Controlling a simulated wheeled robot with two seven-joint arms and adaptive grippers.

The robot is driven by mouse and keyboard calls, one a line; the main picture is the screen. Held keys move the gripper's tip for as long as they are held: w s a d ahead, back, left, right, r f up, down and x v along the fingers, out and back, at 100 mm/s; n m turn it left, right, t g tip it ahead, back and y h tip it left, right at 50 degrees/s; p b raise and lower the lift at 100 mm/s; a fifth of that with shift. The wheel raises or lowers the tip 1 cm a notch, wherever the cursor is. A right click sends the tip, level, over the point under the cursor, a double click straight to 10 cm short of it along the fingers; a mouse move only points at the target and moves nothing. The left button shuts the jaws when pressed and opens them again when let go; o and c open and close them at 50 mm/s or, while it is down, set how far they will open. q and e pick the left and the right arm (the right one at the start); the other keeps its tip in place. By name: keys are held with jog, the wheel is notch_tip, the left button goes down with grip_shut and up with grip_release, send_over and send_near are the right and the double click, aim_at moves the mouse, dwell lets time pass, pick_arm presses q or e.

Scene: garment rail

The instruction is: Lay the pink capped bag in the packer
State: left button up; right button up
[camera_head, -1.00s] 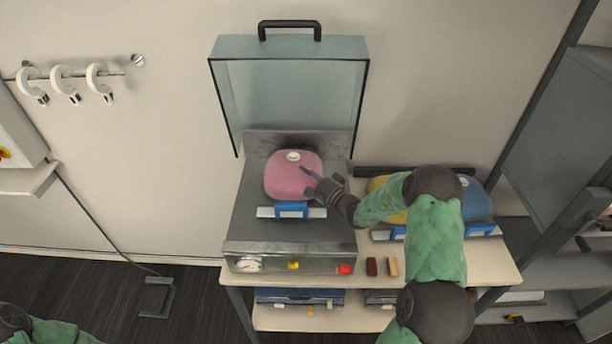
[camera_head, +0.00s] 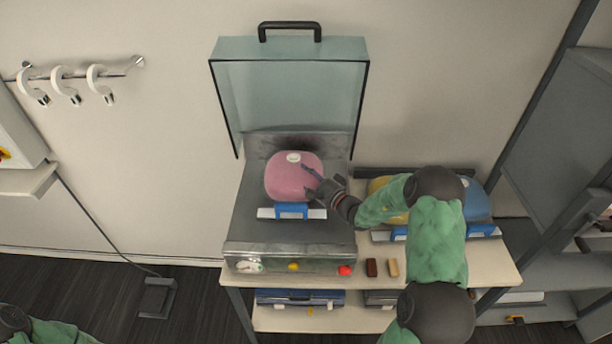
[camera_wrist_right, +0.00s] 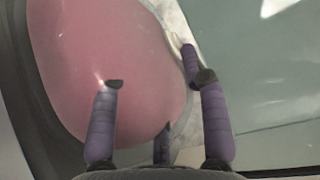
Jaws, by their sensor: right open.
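The pink capped bag (camera_head: 291,180) lies in the open packer (camera_head: 325,228), its white cap toward the back. A blue clip with a white strip (camera_head: 292,211) lies along the bag's front edge. My right gripper (camera_head: 316,184) is open at the bag's right side, with its fingertips close over that side. In the right wrist view the pink bag (camera_wrist_right: 110,50) fills the left part, and the open fingers of my right gripper (camera_wrist_right: 155,78) are spread over and beside its edge. I cannot tell whether they touch it. My left gripper is out of view; only part of my left arm shows.
The packer's clear lid (camera_head: 290,95) stands raised behind. A yellow bag (camera_head: 385,205) and a blue bag (camera_head: 477,203) lie to the right, partly hidden by my right arm. Small brown and tan blocks (camera_head: 382,267) sit near the table's front.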

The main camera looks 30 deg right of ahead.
jog(key=v, duration=1.1)
jog(key=shift+s+f, duration=0.1)
jog(key=shift+s, duration=0.2)
dwell(0.8)
